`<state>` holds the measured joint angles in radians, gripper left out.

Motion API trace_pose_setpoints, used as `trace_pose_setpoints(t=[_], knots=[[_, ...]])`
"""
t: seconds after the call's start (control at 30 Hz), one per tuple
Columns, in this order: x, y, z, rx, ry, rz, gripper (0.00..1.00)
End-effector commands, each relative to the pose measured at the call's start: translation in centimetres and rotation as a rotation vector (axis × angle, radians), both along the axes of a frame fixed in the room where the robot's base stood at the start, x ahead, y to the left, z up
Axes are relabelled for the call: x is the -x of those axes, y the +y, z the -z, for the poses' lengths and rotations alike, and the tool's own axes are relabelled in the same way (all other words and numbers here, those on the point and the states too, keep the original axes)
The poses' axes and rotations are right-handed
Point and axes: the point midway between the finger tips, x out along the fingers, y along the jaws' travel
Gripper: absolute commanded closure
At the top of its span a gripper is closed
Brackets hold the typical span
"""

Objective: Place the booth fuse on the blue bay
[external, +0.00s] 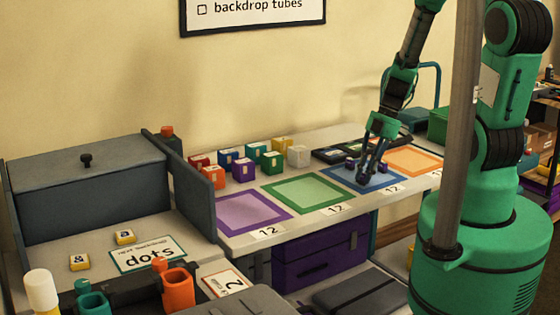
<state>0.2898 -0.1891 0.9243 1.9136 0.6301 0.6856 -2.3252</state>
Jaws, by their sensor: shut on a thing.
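The blue bay (343,173) is a blue-bordered square on the long shelf, between the green and orange squares. My gripper (365,174) is over the blue bay, pointing down, with its fingertips at or just above its surface. It is shut on a small dark purple-blue thing, mostly hidden by the fingers. I take this as the booth fuse, but it is too small to identify surely. I cannot tell whether it touches the bay.
The purple bay (240,214), green bay (308,194) and orange bay (414,161) look empty. Several coloured blocks (243,170) stand behind the purple and green bays. A dark tray (335,154) lies behind the blue bay. A grey post (461,130) stands in front of my arm.

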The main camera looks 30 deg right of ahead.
Motion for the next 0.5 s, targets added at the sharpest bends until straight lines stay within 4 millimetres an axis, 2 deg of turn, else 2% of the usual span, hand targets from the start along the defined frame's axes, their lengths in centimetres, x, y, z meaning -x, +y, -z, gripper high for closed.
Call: trace_pose_setpoints(t=[0.3, 0.33, 0.4, 0.5], knots=[[0.00, 0.00, 0.44, 0.000, 0.000, 0.000, 0.98], [0.01, 0.01, 0.35, 0.000, 0.000, 0.000, 0.78], [0.01, 0.00, 0.32, 0.000, 0.000, 0.000, 0.65], [0.00, 0.01, 0.30, 0.000, 0.000, 0.000, 0.65]])
